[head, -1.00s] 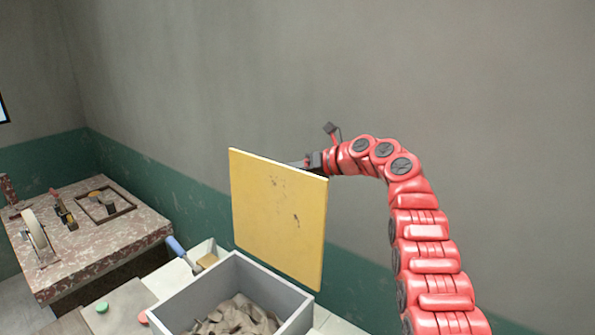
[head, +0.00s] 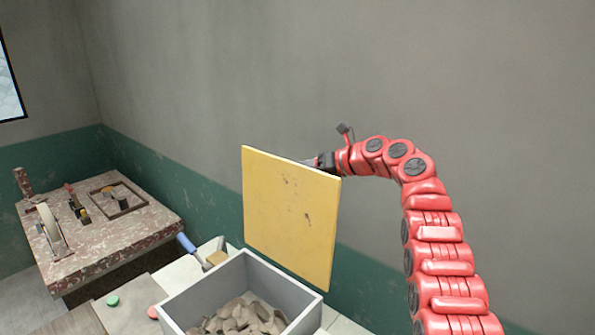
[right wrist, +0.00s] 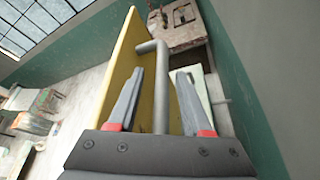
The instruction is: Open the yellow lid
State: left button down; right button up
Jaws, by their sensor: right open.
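The yellow lid (head: 291,222) stands open, close to upright, at the right side of the grey box (head: 190,307). The box is open on top and holds brown clay trimmings (head: 243,317). My right gripper (head: 318,161) is behind the lid's top edge, mostly hidden in the head view. In the right wrist view the yellow lid (right wrist: 121,68) is seen nearly edge-on, with a grey bar handle (right wrist: 160,92) on it. My right gripper (right wrist: 158,72) is open, its fingers on either side of the handle. Contact with the handle cannot be told. My left gripper is out of view.
A blue-handled tool (head: 187,243) lies in a small pale tray left of the box. Green (head: 112,300) and pink (head: 153,311) round pieces lie nearby. A speckled table (head: 110,243) with tools stands at the left. The wall is close behind the lid.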

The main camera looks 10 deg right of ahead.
jog(key=b+v, duration=0.6)
jog(key=v, duration=1.1)
jog(key=shift+b, duration=0.3)
